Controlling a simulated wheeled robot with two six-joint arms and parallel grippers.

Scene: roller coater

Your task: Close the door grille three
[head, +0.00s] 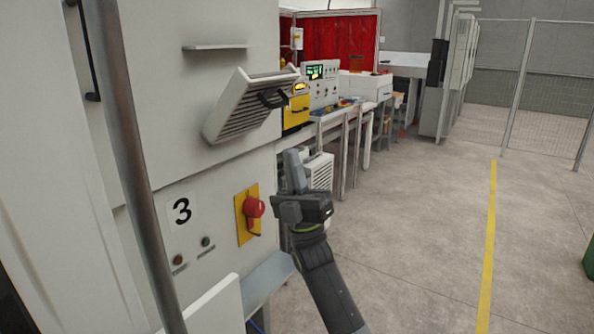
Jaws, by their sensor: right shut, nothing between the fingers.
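My left gripper is not in view.
A red rotary switch (253,207) on a yellow plate sits on the cabinet, left of my right gripper. A grey vertical pole (133,150) crosses the left side. A workbench with equipment (322,90) stands behind. The floor (420,230) at right is clear.

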